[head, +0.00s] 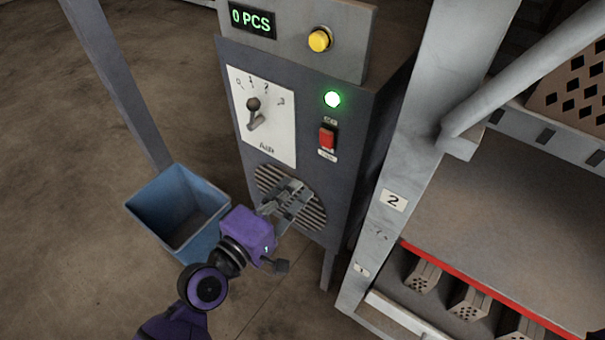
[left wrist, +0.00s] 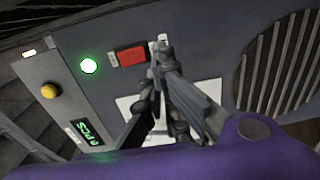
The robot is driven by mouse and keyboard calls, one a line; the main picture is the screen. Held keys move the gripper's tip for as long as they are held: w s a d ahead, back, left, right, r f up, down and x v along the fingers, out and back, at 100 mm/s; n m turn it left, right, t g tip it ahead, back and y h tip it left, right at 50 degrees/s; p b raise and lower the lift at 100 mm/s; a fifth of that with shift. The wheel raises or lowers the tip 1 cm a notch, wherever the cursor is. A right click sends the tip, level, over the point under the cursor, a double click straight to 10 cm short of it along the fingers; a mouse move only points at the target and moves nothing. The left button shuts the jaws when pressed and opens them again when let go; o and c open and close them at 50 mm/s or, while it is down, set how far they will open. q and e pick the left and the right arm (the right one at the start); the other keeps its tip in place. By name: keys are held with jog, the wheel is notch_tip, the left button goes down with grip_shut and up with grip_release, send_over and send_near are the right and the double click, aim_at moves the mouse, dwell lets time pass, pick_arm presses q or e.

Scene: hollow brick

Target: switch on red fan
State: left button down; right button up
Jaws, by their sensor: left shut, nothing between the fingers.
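The red fan switch (head: 327,138) is a small red rocker on the front of a dark grey cabinet (head: 349,176), between two small white labels. A round green lamp (head: 332,99) glows just above it. The red switch also shows in the left wrist view (left wrist: 131,56), just beyond my fingers. My left gripper (head: 297,189) is shut and empty, in front of the round vent grille and below the switch in the head view. In the left wrist view its fingers (left wrist: 160,62) partly cover the white dial plate. I cannot tell whether the fingertips touch the panel. My right gripper is not in view.
A dial plate marked Air (head: 272,136) with a dark lever is left of the switch. A yellow button (head: 319,40) and a "0 PCS" display (head: 252,19) sit above. A blue bin (head: 159,206) stands left of the cabinet. A grey frame post (head: 420,140) and brick rack stand close on the right.

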pick_arm(q)
jog(key=v, duration=0.3)
jog(key=f+b+v, duration=0.1)
jog(key=shift+s+a+r, duration=0.1)
jog(key=shift+s+a, duration=0.05)
jog(key=shift+s, duration=0.15)
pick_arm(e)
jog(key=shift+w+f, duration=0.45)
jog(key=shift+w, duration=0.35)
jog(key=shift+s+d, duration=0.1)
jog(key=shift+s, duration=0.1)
